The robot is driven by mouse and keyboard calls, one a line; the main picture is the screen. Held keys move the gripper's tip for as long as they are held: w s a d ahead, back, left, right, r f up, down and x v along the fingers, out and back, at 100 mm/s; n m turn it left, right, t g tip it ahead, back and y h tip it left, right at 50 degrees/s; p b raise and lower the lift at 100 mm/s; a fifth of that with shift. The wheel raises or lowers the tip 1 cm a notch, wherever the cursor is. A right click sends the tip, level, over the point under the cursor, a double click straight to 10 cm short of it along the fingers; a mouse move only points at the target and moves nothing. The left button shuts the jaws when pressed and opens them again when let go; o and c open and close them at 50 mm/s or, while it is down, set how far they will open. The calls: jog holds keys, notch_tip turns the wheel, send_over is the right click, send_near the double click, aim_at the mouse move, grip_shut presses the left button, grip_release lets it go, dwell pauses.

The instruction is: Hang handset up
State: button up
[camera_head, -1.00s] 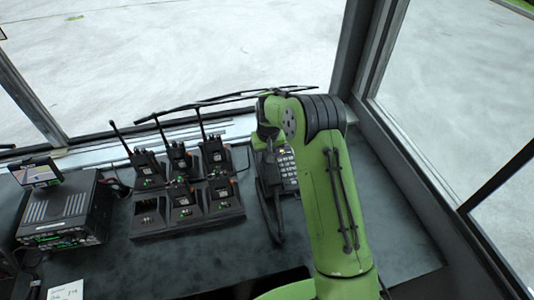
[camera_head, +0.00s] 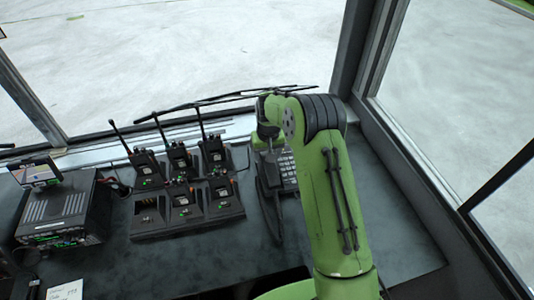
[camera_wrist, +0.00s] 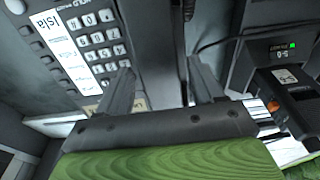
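The phone base (camera_head: 287,165) with its keypad stands on the dark desk beside my arm. The dark handset (camera_head: 271,208) lies along its left side, its lower end toward the desk's front. In the wrist view the keypad base (camera_wrist: 95,45) is at the left, and the handset (camera_wrist: 152,50) shows as a grey band running up between the fingers. My gripper (camera_wrist: 162,88) is open, with its fingers apart on either side of that band. I cannot tell whether they touch it. In the head view my arm hides the fingertips and part of the phone.
A rack of handheld radios (camera_head: 185,222) stands close left of the phone, with upright antennas. A radio unit (camera_head: 66,215) with a small screen is farther left. Window frames rise behind and to the right. The desk front between radio unit and phone is mostly clear.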

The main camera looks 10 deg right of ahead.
jog(key=shift+o, duration=0.8)
notch_tip(320, 180, up, 16)
jog(key=s+p, duration=0.2)
jog(key=shift+s+f, duration=0.15)
jog(key=s+r+t, duration=0.2)
jog(key=s+r, duration=1)
jog(key=s, duration=0.4)
jog(key=s+f+t, duration=0.1)
jog(key=s+t, duration=0.1)
jog(key=s, duration=1.5)
jog(key=shift+f, duration=0.3)
